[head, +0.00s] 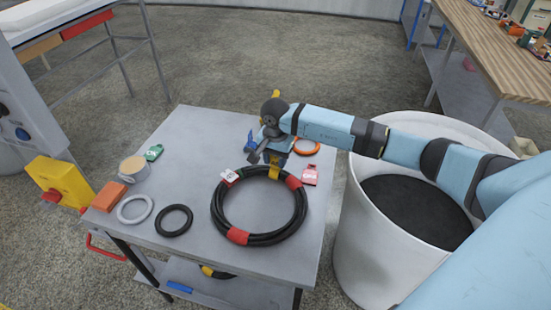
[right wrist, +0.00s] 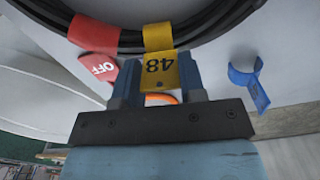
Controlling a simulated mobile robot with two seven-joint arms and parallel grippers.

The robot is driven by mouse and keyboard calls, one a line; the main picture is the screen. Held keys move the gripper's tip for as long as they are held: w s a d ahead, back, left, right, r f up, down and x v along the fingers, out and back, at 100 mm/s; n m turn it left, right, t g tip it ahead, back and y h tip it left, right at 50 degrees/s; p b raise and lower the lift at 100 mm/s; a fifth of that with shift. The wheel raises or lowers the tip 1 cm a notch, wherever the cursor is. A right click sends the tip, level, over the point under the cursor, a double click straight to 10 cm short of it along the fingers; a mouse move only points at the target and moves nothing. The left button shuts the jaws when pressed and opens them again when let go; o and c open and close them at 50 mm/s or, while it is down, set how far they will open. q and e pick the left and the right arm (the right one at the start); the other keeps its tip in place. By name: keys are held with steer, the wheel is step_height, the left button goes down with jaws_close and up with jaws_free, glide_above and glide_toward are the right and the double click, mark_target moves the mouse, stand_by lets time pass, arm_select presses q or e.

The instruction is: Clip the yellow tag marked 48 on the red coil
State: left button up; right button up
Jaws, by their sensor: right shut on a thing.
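The black hose coil with red bands (head: 240,237) lies flat on the grey table; part of it shows in the right wrist view (right wrist: 215,22). My right gripper (head: 274,157) is over its far edge. In the right wrist view the gripper (right wrist: 158,85) is shut on the yellow tag marked 48 (right wrist: 160,70), whose plate sits between the blue fingers. The tag's yellow clip part (right wrist: 157,37) lies across the coil beside a red band (right wrist: 94,33). Whether it closes fully around the hose is hidden. My left gripper is not in view.
A red OFF tag (head: 310,176) and a white tag (head: 230,177) are by the coil. A blue clip (right wrist: 249,85), orange ring (head: 306,146), green clip (head: 153,152), grey ring (head: 135,209) and black ring (head: 174,220) lie around. A white bin (head: 365,262) stands right of the table.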

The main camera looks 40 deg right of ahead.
steer(key=o, duration=1)
steer(key=shift+r, duration=0.55)
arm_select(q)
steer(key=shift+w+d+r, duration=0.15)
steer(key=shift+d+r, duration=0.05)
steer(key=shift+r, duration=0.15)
arm_select(e)
step_height(320, 180, up, 13)
steer(key=shift+f, duration=0.15)
steer(key=shift+s, duration=0.1)
